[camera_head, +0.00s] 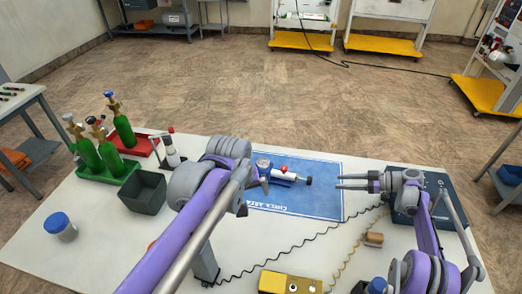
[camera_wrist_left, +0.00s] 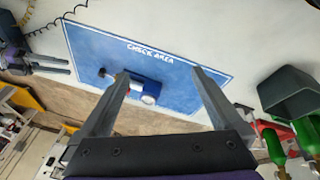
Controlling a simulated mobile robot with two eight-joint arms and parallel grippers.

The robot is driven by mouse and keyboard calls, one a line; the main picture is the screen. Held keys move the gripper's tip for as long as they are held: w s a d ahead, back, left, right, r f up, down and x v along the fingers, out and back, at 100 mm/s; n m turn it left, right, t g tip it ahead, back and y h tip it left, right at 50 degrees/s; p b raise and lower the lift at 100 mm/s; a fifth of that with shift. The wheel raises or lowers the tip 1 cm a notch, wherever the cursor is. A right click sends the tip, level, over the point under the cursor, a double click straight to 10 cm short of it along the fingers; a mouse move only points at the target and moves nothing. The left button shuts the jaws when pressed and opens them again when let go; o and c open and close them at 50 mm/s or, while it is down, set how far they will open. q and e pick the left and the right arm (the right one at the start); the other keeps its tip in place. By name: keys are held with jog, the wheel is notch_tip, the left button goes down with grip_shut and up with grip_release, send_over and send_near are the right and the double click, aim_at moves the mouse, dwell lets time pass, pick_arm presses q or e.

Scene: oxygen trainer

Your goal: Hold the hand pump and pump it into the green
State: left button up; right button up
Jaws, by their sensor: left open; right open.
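The hand pump (camera_head: 291,175) lies on the blue check-area mat (camera_head: 322,203), with a blue body, white barrel, black end and round gauge (camera_head: 263,164). The gauge face is too small to read. My left gripper (camera_head: 254,196) is open beside the gauge end and partly hides the pump. In the left wrist view, the pump (camera_wrist_left: 143,86) shows between and beyond the open fingers (camera_wrist_left: 158,74), partly behind one finger. My right gripper (camera_head: 339,182) is open and empty at the mat's right edge, pointing towards the pump's black end, apart from it.
Green cylinders (camera_head: 88,156) stand in trays at the left, by a dark bin (camera_head: 145,192). A yellow box (camera_head: 290,283) and coiled cord (camera_head: 310,238) lie in front of the mat. A dark case (camera_head: 432,184) is at right.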

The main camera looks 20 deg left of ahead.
pick_arm(q)
jog(key=w+r+n+g, duration=0.1)
jog(key=w+n, duration=0.2)
jog(key=w, duration=0.6)
jog(key=n+g, duration=0.2)
jog(key=n, duration=0.3)
send_near(261, 169)
jog(key=w+n, duration=0.1)
jog(key=w+f+n, duration=0.1)
jog(key=w+n, duration=0.1)
jog(key=shift+a+f+n+g, duration=0.3)
jog(key=shift+f+n, duration=0.05)
jog(key=shift+n, duration=0.05)
jog(key=shift+w+a+f+n, duration=0.1)
jog(key=shift+f+n, duration=0.2)
jog(key=shift+f, duration=0.5)
notch_tip(261, 169, down, 10)
jog(key=shift+f, duration=0.1)
grip_shut()
